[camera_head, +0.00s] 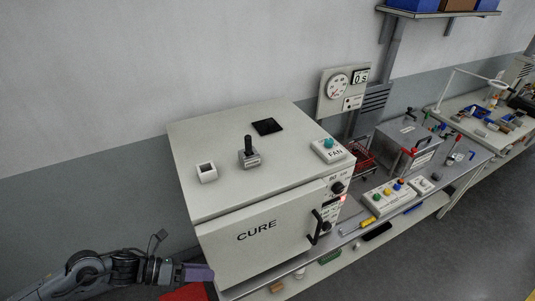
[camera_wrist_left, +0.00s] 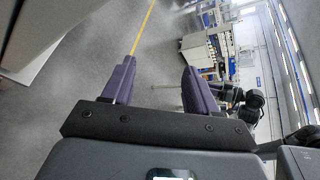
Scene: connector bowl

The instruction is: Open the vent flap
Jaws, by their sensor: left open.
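The white oven marked CURE (camera_head: 225,185) stands left of the middle in the head view, its front door shut. A black square plate (camera_head: 267,126) lies flat on its top toward the back; I cannot tell for certain whether this is the vent flap. A grey block with an upright black lever (camera_head: 248,152) and a small white open-topped box (camera_head: 207,172) are also on the top. My left gripper (camera_head: 199,273) is low in front of the oven's left side, apart from it. In the left wrist view its purple fingers (camera_wrist_left: 155,70) are spread with nothing between them.
A FAN button box (camera_head: 328,150) sits at the oven's right top edge. A black door handle (camera_head: 319,228) juts from the front. A gauge panel (camera_head: 343,90) hangs on the wall behind. A button panel (camera_head: 391,196) and loose items crowd the bench to the right.

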